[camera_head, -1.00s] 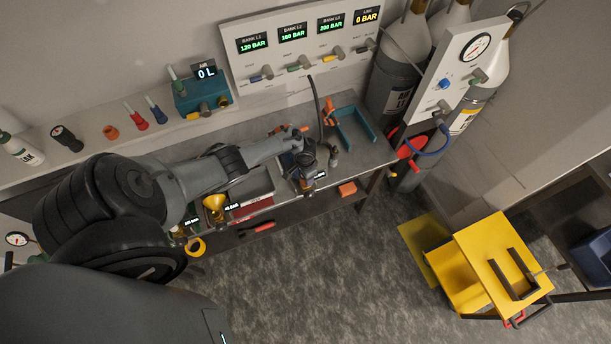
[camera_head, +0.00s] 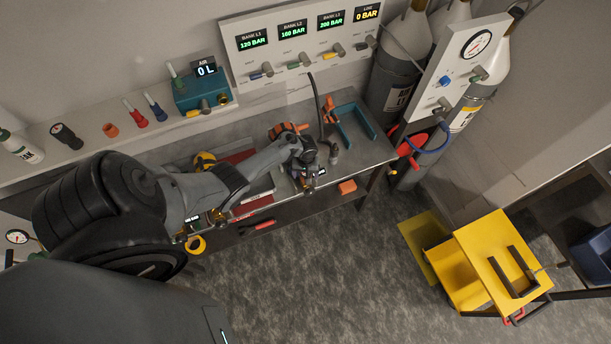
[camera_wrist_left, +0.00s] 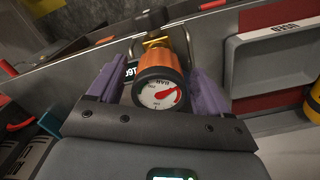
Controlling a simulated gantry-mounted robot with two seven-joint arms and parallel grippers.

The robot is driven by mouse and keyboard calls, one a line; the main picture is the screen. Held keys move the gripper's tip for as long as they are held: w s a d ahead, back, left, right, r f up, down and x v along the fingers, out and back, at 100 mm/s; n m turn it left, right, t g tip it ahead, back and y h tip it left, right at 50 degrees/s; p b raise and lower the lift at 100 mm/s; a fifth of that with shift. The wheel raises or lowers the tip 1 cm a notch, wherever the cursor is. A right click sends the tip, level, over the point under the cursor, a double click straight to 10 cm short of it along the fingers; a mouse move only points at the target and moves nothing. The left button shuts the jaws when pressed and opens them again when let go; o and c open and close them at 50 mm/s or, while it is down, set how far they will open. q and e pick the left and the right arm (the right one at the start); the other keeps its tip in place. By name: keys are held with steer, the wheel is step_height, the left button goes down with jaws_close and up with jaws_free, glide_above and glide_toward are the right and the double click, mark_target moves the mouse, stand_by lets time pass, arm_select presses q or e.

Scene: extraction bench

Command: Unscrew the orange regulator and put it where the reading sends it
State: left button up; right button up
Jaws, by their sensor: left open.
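In the left wrist view an orange regulator (camera_wrist_left: 158,62) with a round white gauge sits on a brass fitting (camera_wrist_left: 152,20). The gauge has a red needle; its reading is too small to tell. The purple fingers of my left gripper (camera_wrist_left: 157,90) are open, one on each side of the regulator, with gaps showing. A dark display behind it is partly hidden. In the head view my left gripper (camera_head: 307,170) is over the bench's front right part, where my wrist hides the regulator. My right gripper is not in view.
The wall panel (camera_head: 300,75) reads 120, 160, 200 and 0 BAR. A teal bracket (camera_head: 362,125) and a black hose (camera_head: 317,100) stand nearby. A yellow cart (camera_head: 500,262) stands on the floor at right.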

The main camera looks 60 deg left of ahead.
arm_select(q)
steer(key=m, duration=0.6)
steer(key=shift+a+m, duration=0.15)
steer(key=shift+m, duration=0.25)
steer(key=m+b, duration=0.1)
steer(key=m, duration=0.3)
steer(key=shift+m, duration=0.4)
steer(key=m+b, duration=0.1)
steer(key=m, duration=0.1)
steer(key=shift+f+m, duration=0.15)
steer(key=shift+m, duration=0.25)
steer(key=m+b, duration=0.1)
steer(key=m, duration=0.3)
steer(key=shift+m, duration=0.3)
steer(key=m+b, duration=0.1)
steer(key=m, duration=0.1)
steer(key=shift+m, duration=0.3)
steer(key=shift+r, duration=0.2)
